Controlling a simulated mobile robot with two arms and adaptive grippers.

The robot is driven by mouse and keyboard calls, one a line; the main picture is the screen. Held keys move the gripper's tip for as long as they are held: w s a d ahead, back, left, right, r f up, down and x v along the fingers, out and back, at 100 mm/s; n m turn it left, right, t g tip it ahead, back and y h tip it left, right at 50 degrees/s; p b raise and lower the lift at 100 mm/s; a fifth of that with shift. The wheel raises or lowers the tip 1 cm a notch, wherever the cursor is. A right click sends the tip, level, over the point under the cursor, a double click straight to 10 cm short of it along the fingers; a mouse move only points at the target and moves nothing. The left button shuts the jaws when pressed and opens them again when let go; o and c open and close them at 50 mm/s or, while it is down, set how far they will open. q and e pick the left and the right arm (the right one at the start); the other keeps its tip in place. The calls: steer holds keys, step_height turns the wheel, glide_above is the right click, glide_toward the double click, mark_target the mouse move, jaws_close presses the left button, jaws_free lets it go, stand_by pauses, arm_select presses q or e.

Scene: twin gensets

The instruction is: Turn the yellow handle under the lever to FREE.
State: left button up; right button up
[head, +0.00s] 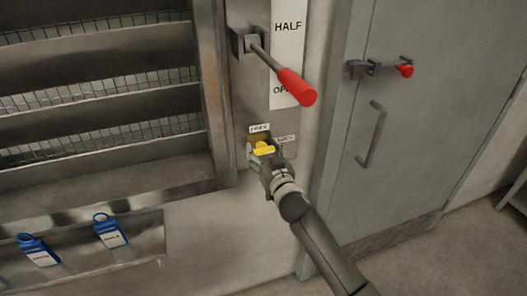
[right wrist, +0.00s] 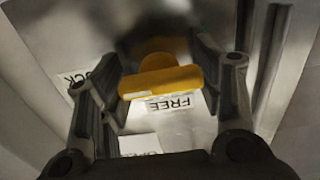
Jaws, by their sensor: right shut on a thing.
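The yellow handle (head: 265,148) is on the grey panel below the red-gripped lever (head: 297,87). A FREE label (head: 259,128) is just above it and a LOCK label (head: 286,140) is to its right. My right gripper (head: 263,156) is at the handle and shut on it. In the right wrist view the yellow handle (right wrist: 161,82) lies crosswise between the two fingers, with the FREE label (right wrist: 168,104) upside down beside it and the LOCK label (right wrist: 72,82) at the left, partly hidden by a finger. My left gripper is not in view.
The lever sticks out above my right gripper, beside a plate (head: 287,50) reading HALF and, partly covered, OPEN. A grey door (head: 400,130) with a red-tipped latch (head: 404,70) is to the right. Louvres (head: 100,95) and blue tags (head: 110,232) are at the left.

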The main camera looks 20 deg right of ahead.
steer(key=shift+n, duration=0.3)
steer(key=n, duration=0.3)
steer(key=shift+n+p, duration=0.3)
steer(key=shift+p, duration=0.1)
steer(key=n, duration=0.4)
steer(key=n+p, duration=0.1)
steer(key=n, duration=0.8)
steer(key=shift+n+p, duration=0.3)
steer(key=shift+p, duration=0.05)
steer(key=shift+f, duration=0.1)
steer(key=o, duration=1)
steer(key=shift+o, duration=0.2)
